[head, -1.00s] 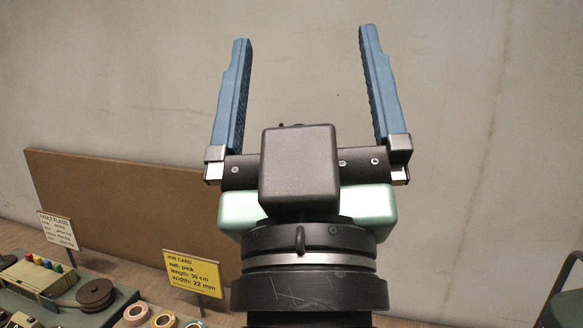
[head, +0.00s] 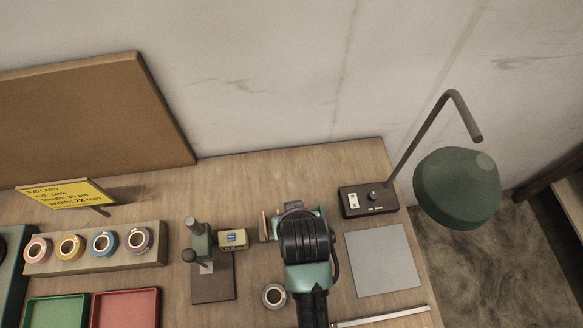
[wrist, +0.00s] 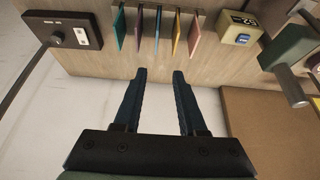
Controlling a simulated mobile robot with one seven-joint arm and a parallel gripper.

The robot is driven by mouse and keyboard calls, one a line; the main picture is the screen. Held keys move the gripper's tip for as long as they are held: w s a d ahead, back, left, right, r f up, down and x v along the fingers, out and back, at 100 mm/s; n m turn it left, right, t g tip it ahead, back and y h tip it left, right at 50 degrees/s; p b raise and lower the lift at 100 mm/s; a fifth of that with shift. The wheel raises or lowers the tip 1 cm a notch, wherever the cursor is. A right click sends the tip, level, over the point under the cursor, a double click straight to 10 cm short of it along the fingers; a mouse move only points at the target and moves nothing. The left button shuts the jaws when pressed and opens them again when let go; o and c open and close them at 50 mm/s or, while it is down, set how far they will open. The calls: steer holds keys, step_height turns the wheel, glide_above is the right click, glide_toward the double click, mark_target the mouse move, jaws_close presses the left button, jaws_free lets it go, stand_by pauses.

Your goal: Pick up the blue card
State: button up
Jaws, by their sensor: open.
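The blue card (wrist: 158,24) shows in the wrist view as a thin upright edge, in the middle of a row of several cards. In the head view my arm hides the gripper and most of the cards; only some card edges (head: 265,226) show left of my wrist.
A small yellowish device (head: 233,239) and a stand with a lever (head: 212,281) are left of the cards. The lamp base (head: 368,199) and a grey mat (head: 383,262) are to the right. A tape roll (head: 274,295) lies in front. Tape rolls fill a rack (head: 150,258) further left.

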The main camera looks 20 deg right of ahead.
steer(key=shift+g, duration=0.5)
steer(key=f, duration=0.8)
steer(key=shift+w+d, duration=0.25)
steer(key=shift+w+d+p+x, duration=0.15)
steer(key=shift+p+x, duration=0.15)
steer(key=shift+x, duration=1.2)
steer(key=shift+w+d+p+x, duration=0.15)
steer(key=shift+p+x, duration=0.1)
steer(key=shift+x, duration=1.3)
steer(key=shift+r, duration=0.25)
jaws_close()
